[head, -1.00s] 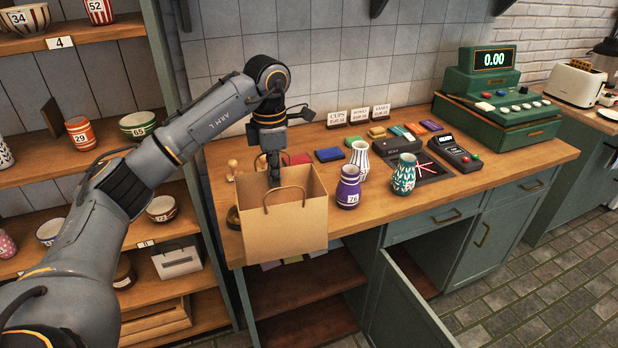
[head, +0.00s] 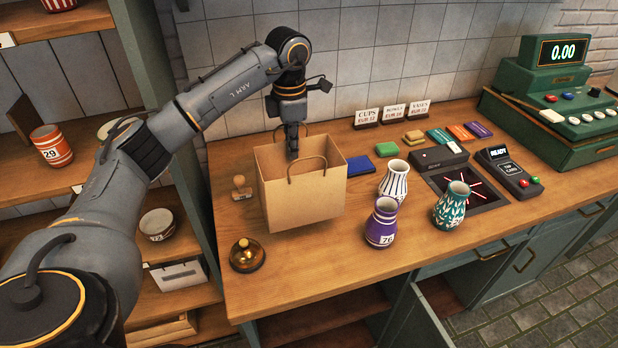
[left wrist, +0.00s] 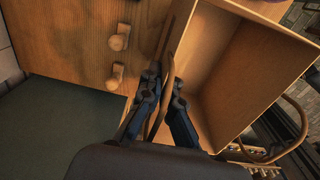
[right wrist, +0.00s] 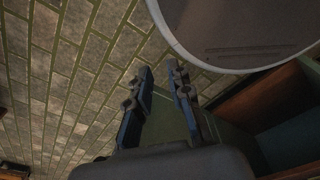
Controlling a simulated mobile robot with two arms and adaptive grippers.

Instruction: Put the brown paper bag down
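The brown paper bag (head: 302,195) is upright and open-topped over the left part of the wooden counter (head: 330,262). I cannot tell for sure whether its bottom touches the counter. My left gripper (head: 292,152) points down at the bag's back rim. In the left wrist view the bag (left wrist: 235,75) lies right of the fingers, and its handle (left wrist: 168,90) passes between my left fingertips (left wrist: 166,78), which are closed on it. The front handle stands free. My right gripper (right wrist: 160,70) shows only in the right wrist view, empty, its fingers apart, above the tiled floor.
A brass bell (head: 247,256) and a wooden stamp (head: 241,187) stand left of the bag. Right of it are a purple vase (head: 382,222), a striped vase (head: 393,181), a green patterned vase (head: 452,206) and a blue pad (head: 387,149). Bare counter lies in front of the bag.

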